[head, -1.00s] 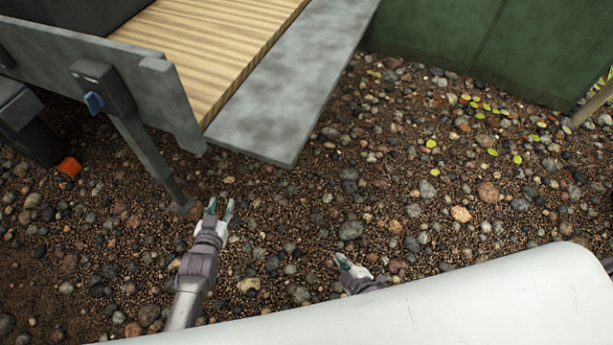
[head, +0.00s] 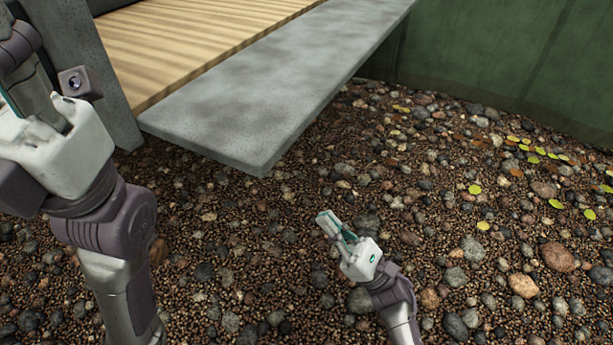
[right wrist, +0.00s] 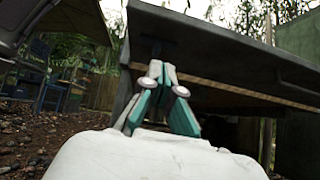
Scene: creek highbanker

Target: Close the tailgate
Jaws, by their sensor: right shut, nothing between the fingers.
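The tailgate (head: 270,85) is a flat grey panel lying level, folded out from the end of the wooden trailer bed (head: 180,40). My right gripper (head: 326,220) is shut and empty, below and to the right of the tailgate's near corner, apart from it in the head view. In the right wrist view, the shut fingers (right wrist: 160,72) point toward the tailgate (right wrist: 215,45), which spans overhead. My left gripper (head: 38,105) is at the left, beside the grey side panel (head: 112,85) and a small latch block (head: 73,82). Its fingertips are partly hidden, and contact is unclear.
Gravel ground (head: 430,250) with stones and yellow leaves lies under and right of the tailgate. A green wall (head: 500,60) stands behind at the right. In the right wrist view, blue chairs (right wrist: 50,85) stand at the left. Open room lies right of the tailgate.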

